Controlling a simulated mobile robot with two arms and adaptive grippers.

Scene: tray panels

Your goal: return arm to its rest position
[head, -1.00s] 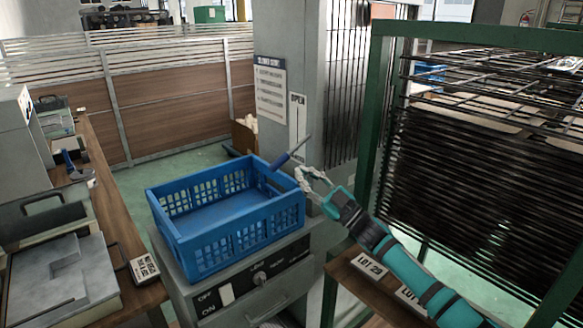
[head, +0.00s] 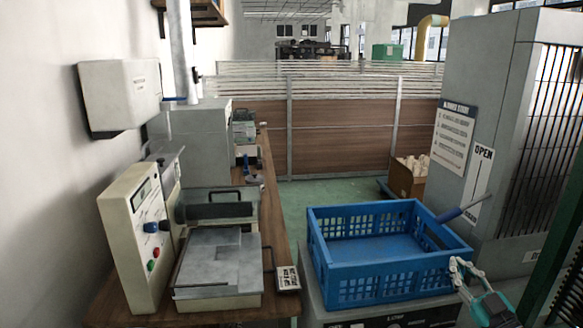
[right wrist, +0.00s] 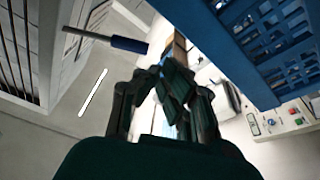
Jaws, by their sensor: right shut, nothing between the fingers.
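My right gripper (head: 462,270) is at the lower right of the head view, beside the right wall of the blue crate. Its fingers are shut with nothing between them; they also show in the right wrist view (right wrist: 165,85). A rod with a blue grip (head: 449,215) points out from the grey cabinet (head: 500,120), above the crate's right rim. The blue grip (right wrist: 130,44) also shows in the right wrist view, apart from the fingers. My left gripper is not in view.
The blue crate (head: 385,290) stands empty on a grey unit with switches. A wooden bench (head: 265,200) on the left carries a machine with a metal plate (head: 220,265). A green rack post (head: 560,240) is close at the right edge. Green floor shows behind the crate.

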